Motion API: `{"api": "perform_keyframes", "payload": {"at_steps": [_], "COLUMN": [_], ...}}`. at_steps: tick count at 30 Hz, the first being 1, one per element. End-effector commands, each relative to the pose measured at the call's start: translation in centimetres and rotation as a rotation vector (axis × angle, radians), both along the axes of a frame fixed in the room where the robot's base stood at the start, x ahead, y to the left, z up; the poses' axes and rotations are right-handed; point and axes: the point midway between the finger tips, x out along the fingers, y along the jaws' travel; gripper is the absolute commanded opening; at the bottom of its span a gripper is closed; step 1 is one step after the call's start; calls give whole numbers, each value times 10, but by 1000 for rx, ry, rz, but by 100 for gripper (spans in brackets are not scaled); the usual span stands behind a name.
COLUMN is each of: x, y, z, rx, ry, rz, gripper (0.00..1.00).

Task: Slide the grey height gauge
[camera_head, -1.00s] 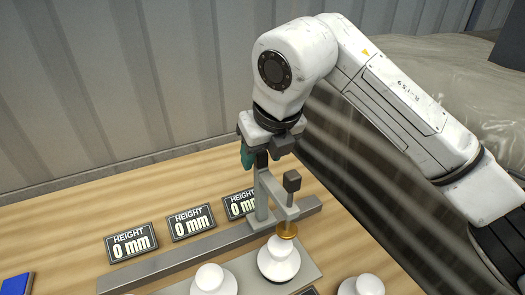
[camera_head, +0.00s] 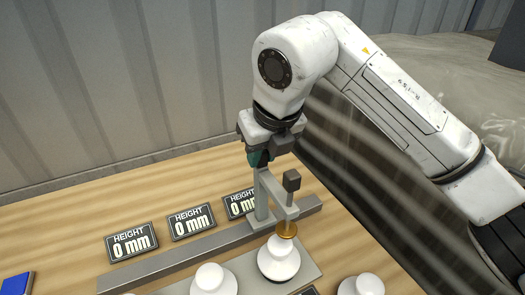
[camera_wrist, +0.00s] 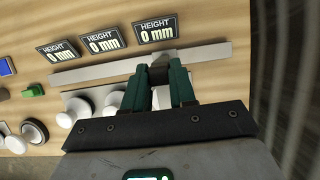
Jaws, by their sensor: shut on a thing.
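The grey height gauge (camera_head: 262,197) stands upright on a long grey rail at the rail's right part. Its side arm carries a dark knob (camera_head: 291,181) and a rod with a gold disc (camera_head: 287,230), which is right at the top of a white insulator (camera_head: 279,262); I cannot tell whether they touch. My gripper (camera_head: 261,160) is over the gauge's post, with its teal fingers shut on the dark grip at the post's top. In the wrist view, the fingers of my gripper (camera_wrist: 160,78) flank that dark grip (camera_wrist: 160,71); the rest of the gauge is mostly hidden.
The rail (camera_head: 185,258) runs in front of several "HEIGHT 0 mm" displays (camera_head: 191,222). More white insulators (camera_head: 213,281) stand left and in front. A blue block (camera_head: 17,284) lies far left, and a green piece (camera_wrist: 33,91) shows in the wrist view. A corrugated wall stands behind.

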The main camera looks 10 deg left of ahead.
Motion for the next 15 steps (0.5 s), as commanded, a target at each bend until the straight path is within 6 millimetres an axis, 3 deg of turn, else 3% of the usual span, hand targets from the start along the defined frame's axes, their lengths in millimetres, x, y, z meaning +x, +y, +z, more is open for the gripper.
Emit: {"api": "perform_keyframes", "payload": {"at_steps": [12, 13, 15], "x": [-7, -7, -7], "y": [9, 9, 8], "z": [-3, -3, -3], "rx": [-5, -5, -5], "ry": [6, 6, 6], "rz": [0, 0, 0], "gripper": [0, 26, 33]}}
